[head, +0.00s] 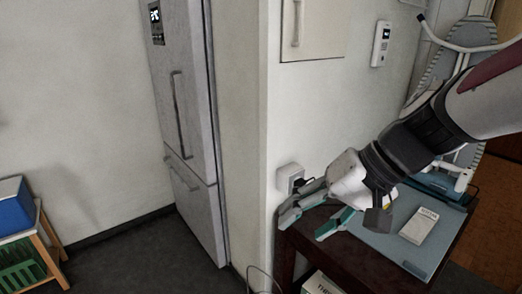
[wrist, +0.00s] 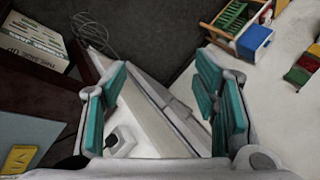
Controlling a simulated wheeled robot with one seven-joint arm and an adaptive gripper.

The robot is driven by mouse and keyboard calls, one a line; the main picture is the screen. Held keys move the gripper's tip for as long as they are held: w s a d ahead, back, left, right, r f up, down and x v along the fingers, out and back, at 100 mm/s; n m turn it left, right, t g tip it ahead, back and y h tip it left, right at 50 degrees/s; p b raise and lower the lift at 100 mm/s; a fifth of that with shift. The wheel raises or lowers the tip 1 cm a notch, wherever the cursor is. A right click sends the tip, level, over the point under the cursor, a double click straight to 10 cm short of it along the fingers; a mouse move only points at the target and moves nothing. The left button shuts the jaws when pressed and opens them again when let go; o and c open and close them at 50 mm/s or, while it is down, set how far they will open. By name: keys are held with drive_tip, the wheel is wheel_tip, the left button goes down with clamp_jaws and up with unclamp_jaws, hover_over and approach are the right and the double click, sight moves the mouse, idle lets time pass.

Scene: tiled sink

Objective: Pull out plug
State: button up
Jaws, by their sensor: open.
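A white socket box (head: 289,178) is on the wall beside the corner, just above the dark side table. A small black plug (head: 299,185) sits in its front. My gripper (head: 309,223) is open and empty, with teal pads. In the head view it is just below and right of the socket, above the table. In the wrist view the socket (wrist: 121,141) is low between the spread fingers, closer to the left finger, with the dark plug (wrist: 112,140) on it. My open gripper (wrist: 163,90) appears apart from the plug.
The dark table holds a blue-grey board (head: 385,240) and a white box (head: 419,226). A thin cable (head: 262,275) hangs to the floor. A tall fridge (head: 188,120) stands left of the wall corner. A wooden shelf (head: 45,245) with bins stands far left.

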drive_tip(key=w+f+m+t+y+b, duration=0.15)
drive_tip(key=w+f+y+b, duration=0.25)
drive_tip(key=w+f+b, duration=0.55)
drive_tip(key=m+t+b, duration=0.8)
drive_tip(key=t+b, duration=0.1)
drive_tip(key=t, duration=0.2)
approach(300, 184)
drive_tip(key=shift+w+d+f+g, duration=0.25)
drive_tip(key=shift+w+d+f, duration=0.35)
drive_tip(key=shift+w, duration=0.25)
drive_tip(key=shift+w+a, duration=0.1)
drive_tip(key=b+x, duration=0.2)
drive_tip(key=x, duration=0.6)
drive_tip(key=shift+w+a, duration=0.25)
drive_tip(key=shift+w, duration=0.05)
